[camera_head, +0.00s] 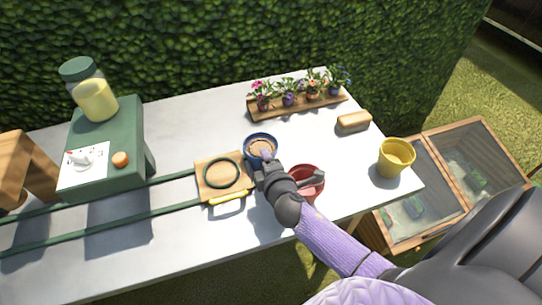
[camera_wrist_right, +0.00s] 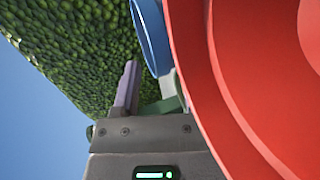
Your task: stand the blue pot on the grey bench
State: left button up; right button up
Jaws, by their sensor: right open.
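The blue pot (camera_head: 248,147) looks upright, with a brown fill inside, just behind the right corner of a small wooden board. Whether its base touches the grey bench (camera_head: 190,125) cannot be told. My right gripper (camera_head: 265,160) is open at the near side of the blue pot, with a fingertip overlapping its rim. In the right wrist view, part of the blue pot (camera_wrist_right: 152,35) shows beside a purple-grey finger (camera_wrist_right: 126,88); the other finger is not clearly seen. My left gripper is not in view.
A red pot (camera_head: 312,181) stands close beside my right wrist and fills much of the wrist view (camera_wrist_right: 245,90). The wooden board (camera_head: 206,167) carries a green ring. A flower rack (camera_head: 290,112), tan block (camera_head: 354,121) and yellow pot (camera_head: 394,160) are around.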

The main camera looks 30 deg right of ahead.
jog(key=p+v, duration=0.2)
jog(key=v, duration=0.9)
jog(key=shift+s+r, duration=0.2)
jog(key=shift+s, duration=0.15)
jog(key=shift+a, duration=0.1)
